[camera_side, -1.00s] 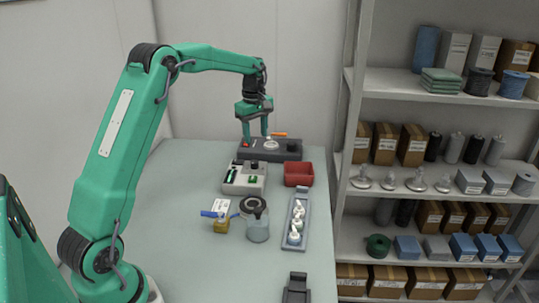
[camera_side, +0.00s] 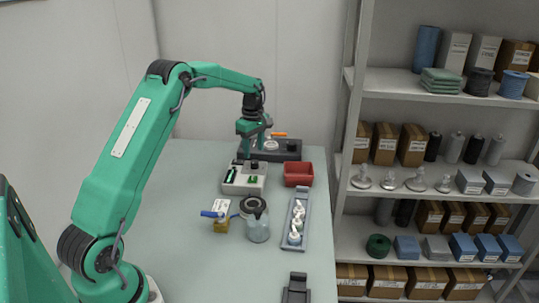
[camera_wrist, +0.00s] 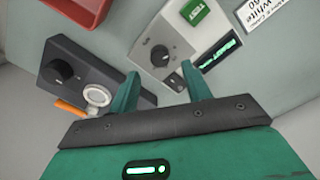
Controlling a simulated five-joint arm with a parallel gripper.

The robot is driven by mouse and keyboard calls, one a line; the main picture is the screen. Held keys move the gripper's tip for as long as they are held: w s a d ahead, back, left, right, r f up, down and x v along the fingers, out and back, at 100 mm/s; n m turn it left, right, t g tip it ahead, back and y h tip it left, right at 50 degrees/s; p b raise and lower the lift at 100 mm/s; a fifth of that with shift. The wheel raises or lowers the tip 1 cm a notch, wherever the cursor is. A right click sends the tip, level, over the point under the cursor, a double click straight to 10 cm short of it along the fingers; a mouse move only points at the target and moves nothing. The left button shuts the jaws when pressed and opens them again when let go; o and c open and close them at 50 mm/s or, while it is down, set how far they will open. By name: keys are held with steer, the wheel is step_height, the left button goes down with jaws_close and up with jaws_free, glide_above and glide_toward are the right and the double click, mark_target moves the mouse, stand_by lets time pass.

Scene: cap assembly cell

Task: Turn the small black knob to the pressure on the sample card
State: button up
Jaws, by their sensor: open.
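The small black knob (camera_wrist: 160,53) sits on a light grey device (camera_side: 237,190) with a green button (camera_wrist: 197,13) and a lit green display (camera_wrist: 219,52). My gripper (camera_wrist: 160,75) is open and empty. In the wrist view its two fingertips point at the device, with the knob just beyond the gap between them. In the side view my gripper (camera_side: 249,152) is low at the device's far edge; contact is unclear. A white card (camera_wrist: 268,10) with print lies at the wrist view's top right. Its text is only partly readable, and no pressure figure shows.
A dark box (camera_side: 275,156) with a larger black knob (camera_wrist: 62,70), a white ring and an orange piece stands behind the device. A red tray (camera_side: 298,174) is to the right. A jar (camera_side: 257,229), a yellow block and a grey tray (camera_side: 295,240) stand nearer.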

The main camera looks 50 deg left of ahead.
mark_target(254, 162)
steer(key=shift+f, duration=2.25)
steer(key=c, duration=1)
